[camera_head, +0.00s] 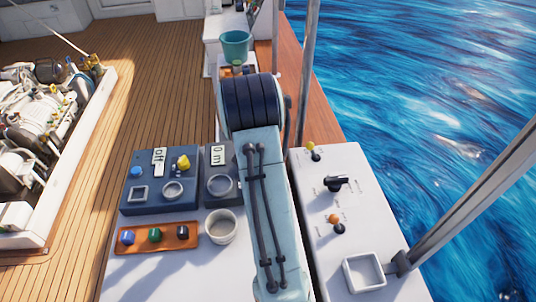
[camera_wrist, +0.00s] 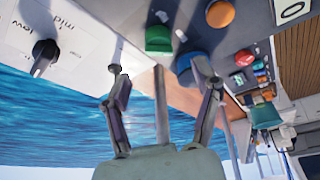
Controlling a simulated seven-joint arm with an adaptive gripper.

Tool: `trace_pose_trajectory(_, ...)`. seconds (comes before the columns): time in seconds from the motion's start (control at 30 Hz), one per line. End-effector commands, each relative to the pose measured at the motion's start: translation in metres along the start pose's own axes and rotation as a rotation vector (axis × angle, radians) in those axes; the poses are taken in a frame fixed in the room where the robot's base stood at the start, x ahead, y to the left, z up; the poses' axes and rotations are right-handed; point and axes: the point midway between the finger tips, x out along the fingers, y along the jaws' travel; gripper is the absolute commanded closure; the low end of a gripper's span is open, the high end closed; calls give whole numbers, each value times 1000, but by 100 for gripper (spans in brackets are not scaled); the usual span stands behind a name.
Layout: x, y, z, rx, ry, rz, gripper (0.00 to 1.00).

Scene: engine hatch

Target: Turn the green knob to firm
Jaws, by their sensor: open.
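An orange knob (camera_wrist: 220,14) and a blue knob (camera_wrist: 190,66) stand close to the green one. A black pointer knob (camera_wrist: 45,52) is on a white panel. In the head view, a blue control box (camera_head: 147,199), a white cup (camera_head: 221,227) and a white panel (camera_head: 362,222) flank my arm.

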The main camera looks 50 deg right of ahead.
Motion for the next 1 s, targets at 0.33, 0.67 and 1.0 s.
trace_pose_trajectory(0.33,-43,0,1,-1,-1,0,37)
trace_pose_trajectory(0.67,-44,0,1,0,-1,0,37)
trace_pose_trajectory(1.0,-50,-13,3,-25,9,-17,37)
